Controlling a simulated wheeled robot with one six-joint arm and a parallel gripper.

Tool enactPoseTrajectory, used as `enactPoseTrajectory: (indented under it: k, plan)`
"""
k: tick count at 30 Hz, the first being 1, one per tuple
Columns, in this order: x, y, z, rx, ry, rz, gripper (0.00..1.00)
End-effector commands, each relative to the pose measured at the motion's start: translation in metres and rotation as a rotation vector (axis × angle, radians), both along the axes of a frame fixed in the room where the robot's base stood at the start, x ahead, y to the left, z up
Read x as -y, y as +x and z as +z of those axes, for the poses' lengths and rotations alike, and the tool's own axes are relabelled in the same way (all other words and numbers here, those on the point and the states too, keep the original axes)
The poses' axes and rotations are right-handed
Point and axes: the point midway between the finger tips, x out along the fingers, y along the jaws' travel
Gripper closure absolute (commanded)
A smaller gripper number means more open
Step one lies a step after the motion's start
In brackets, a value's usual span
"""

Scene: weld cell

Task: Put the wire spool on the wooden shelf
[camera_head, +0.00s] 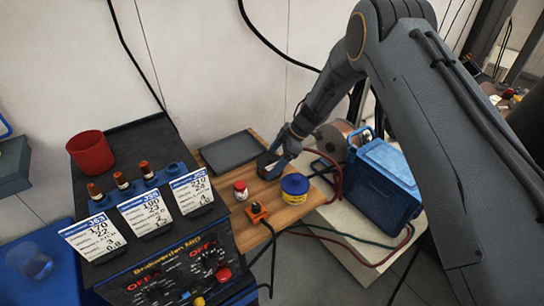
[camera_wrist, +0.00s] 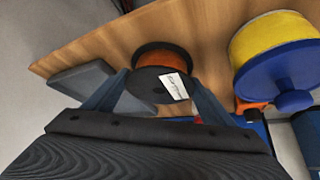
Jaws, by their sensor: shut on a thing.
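The wire spool (camera_wrist: 158,62), with black flanges, orange wire and a white label, sits between the fingers of my gripper (camera_wrist: 160,92) in the wrist view. My gripper is shut on it. In the head view the dark spool (camera_head: 264,167) is partly hidden by my gripper (camera_head: 272,160). The wooden shelf (camera_head: 240,222) is directly below or behind it, and its wood (camera_wrist: 200,22) fills much of the wrist view. I cannot tell whether the spool touches the wood.
The welder (camera_head: 150,262) is left; a blue box (camera_head: 384,180) is right.

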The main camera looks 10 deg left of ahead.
Motion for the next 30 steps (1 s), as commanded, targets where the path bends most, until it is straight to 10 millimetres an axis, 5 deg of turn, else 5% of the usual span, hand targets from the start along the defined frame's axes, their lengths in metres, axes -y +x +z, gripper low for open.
enactPoseTrajectory:
  k: [12,13,16,30]
  plan:
    - [-0.0013,0.0014,-0.0021,0.004,0.002,0.001,0.82]
    - [-0.0006,0.0002,-0.0041,0.001,0.000,0.002,0.21]
    - [-0.0006,0.0001,-0.0034,0.002,0.001,0.001,0.04]
    - [0.0035,0.0027,0.0058,0.003,0.001,0.001,0.04]
